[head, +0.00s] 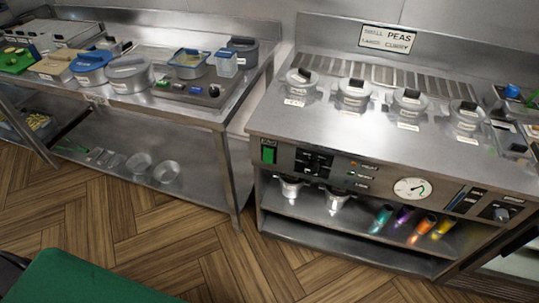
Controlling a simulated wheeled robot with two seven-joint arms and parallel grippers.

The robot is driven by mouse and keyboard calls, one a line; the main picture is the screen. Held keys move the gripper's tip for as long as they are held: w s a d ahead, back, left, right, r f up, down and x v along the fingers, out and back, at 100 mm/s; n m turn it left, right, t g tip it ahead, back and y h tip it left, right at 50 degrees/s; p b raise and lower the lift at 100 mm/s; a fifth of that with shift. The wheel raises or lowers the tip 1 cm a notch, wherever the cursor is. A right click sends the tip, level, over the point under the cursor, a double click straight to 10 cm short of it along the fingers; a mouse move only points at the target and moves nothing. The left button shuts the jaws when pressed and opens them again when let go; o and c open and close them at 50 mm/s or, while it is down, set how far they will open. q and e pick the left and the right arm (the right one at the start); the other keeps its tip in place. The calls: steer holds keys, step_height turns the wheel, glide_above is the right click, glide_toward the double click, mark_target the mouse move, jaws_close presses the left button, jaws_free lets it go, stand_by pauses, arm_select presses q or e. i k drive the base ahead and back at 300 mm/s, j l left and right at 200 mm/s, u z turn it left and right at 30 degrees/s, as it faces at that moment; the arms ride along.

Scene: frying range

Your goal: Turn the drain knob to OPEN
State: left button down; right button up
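The range (262,213) stands on the right with a control panel along its front. A knob (502,213) sits on a dark plate at the panel's right end, near the picture's edge. A black control block (314,163) sits toward the panel's left end. The labels are too small to read, so I cannot tell for certain which is the drain knob or how it is set. Neither of my grippers is in view.
A round dial (412,189) and a green switch (268,153) are on the panel. Several lidded pots line the range top. Colored cylinders (423,229) are on its shelf. A steel table (225,115) with containers stands left. The wooden floor (200,235) in front is clear.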

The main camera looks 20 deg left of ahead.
mark_target(500, 216)
steer(key=z, duration=1.35)
